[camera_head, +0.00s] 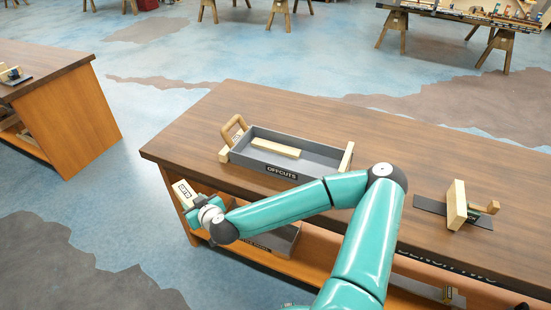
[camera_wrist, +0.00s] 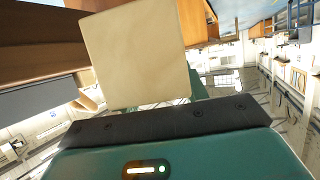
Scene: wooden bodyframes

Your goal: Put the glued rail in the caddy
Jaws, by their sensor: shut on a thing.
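My gripper (camera_head: 197,205) is shut on a pale wooden piece (camera_head: 184,193) with a dark-marked label, beyond the left end of the bench. In the wrist view the pale wooden piece (camera_wrist: 140,52) shows as a broad, plain face in front of the gripper; I cannot tell from its face whether it is the glued rail. The grey caddy (camera_head: 318,150), marked OFFCUTS, stands on the bench top, right of and beyond my gripper. It has pale wooden ends and a loop handle. A pale wooden strip (camera_head: 275,147) lies in it.
The bench top (camera_head: 205,125) is clear left of the caddy. At the right a pale block (camera_head: 456,204) with a wooden handle stands on a dark mat (camera_head: 430,206). A grey bin (camera_head: 284,240) sits on the shelf below. Another bench (camera_head: 75,125) stands at left.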

